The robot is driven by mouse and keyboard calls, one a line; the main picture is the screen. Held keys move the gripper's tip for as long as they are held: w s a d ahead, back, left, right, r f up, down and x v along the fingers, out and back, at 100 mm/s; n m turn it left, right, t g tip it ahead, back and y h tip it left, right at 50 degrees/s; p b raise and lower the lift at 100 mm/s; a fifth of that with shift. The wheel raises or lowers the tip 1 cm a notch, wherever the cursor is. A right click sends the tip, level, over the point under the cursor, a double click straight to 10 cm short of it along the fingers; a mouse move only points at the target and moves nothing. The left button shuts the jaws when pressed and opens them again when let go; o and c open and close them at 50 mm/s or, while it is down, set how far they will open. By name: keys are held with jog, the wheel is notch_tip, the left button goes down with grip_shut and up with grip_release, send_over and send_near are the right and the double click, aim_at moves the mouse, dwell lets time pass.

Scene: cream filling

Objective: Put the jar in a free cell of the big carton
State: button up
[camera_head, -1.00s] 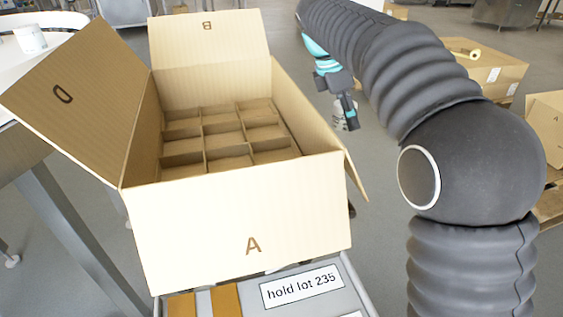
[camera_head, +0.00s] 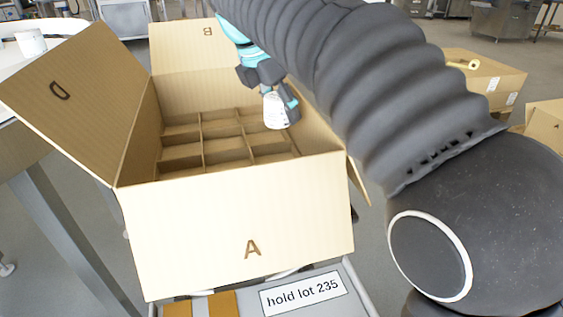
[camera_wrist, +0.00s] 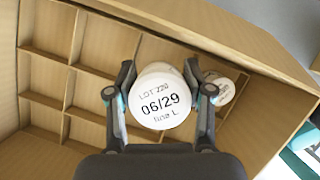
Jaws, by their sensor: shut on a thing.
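The white jar (camera_head: 275,111) is in my gripper (camera_head: 280,92), above the right part of the big carton (camera_head: 240,220). In the wrist view its round top (camera_wrist: 160,97) reads "LOT 220 06/29" between the two fingers of my gripper (camera_wrist: 160,88), which are shut on its sides. The carton stands open, its inside split by a cardboard divider (camera_head: 203,140) into several cells. Cells at the left in the wrist view look empty. A second white round top with print (camera_wrist: 223,92) shows lower down, beside the right finger and partly hidden by it.
Carton flap D (camera_head: 62,95) spreads left and flap B (camera_head: 195,48) stands at the back. A grey surface with a "hold lot 235" label (camera_head: 303,292) lies in front. A white table with a cup (camera_head: 31,42) stands at left, other cartons (camera_head: 485,80) at right.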

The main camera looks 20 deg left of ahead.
aim_at(267, 122)
notch_tip(267, 122, down, 11)
jog(key=shift+b, duration=1.1)
jog(key=shift+f, duration=0.1)
jog(key=o, duration=1)
jog(key=p+v, duration=0.2)
jog(key=v, duration=1)
jog(key=shift+a+p, duration=0.1)
jog(key=shift+p, duration=0.25)
